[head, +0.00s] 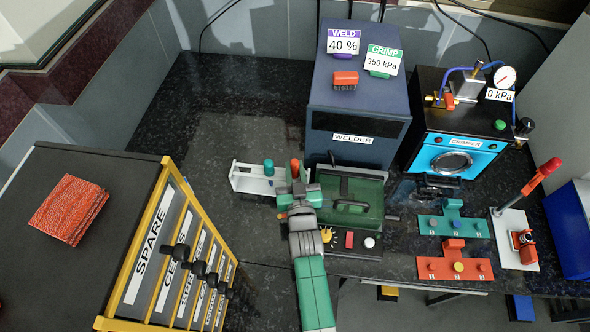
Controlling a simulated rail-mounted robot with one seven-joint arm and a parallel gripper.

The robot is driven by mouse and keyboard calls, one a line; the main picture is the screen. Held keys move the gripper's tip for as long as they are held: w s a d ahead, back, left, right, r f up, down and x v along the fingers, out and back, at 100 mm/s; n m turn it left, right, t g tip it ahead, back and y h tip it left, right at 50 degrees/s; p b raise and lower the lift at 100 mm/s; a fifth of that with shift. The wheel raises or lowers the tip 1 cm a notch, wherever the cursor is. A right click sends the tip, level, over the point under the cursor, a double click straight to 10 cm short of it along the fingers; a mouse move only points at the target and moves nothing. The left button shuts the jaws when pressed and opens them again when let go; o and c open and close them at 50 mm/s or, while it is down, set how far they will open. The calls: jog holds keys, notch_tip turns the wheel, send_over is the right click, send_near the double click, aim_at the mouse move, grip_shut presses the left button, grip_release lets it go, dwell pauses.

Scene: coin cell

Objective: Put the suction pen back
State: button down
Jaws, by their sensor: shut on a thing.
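My gripper (291,184) is over the counter, at the right end of a white stand (247,178). It is shut on a slim thing, which I take to be the suction pen; an upright orange-red top (295,167) shows just beyond the fingers. The fingers and wrist hide most of what is held, so I cannot tell whether its lower end is in the stand or above it. A green-topped upright piece (268,168) stands at the stand, just left of my gripper.
The blue welder (352,110) stands behind, with a green open-topped unit (350,200) close to my gripper's right. The crimper (455,150), a teal block (453,225), a red block (455,265) and a lever press (517,240) are farther right. A drawer cabinet (90,240) fills the left.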

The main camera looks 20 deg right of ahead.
jog(key=c, duration=1.3)
grip_release()
jog(key=shift+f, duration=0.1)
jog(key=shift+r+p, duration=0.25)
jog(key=shift+p, duration=0.05)
jog(key=p+v, duration=0.2)
jog(key=v, duration=1)
jog(key=shift+r, duration=0.1)
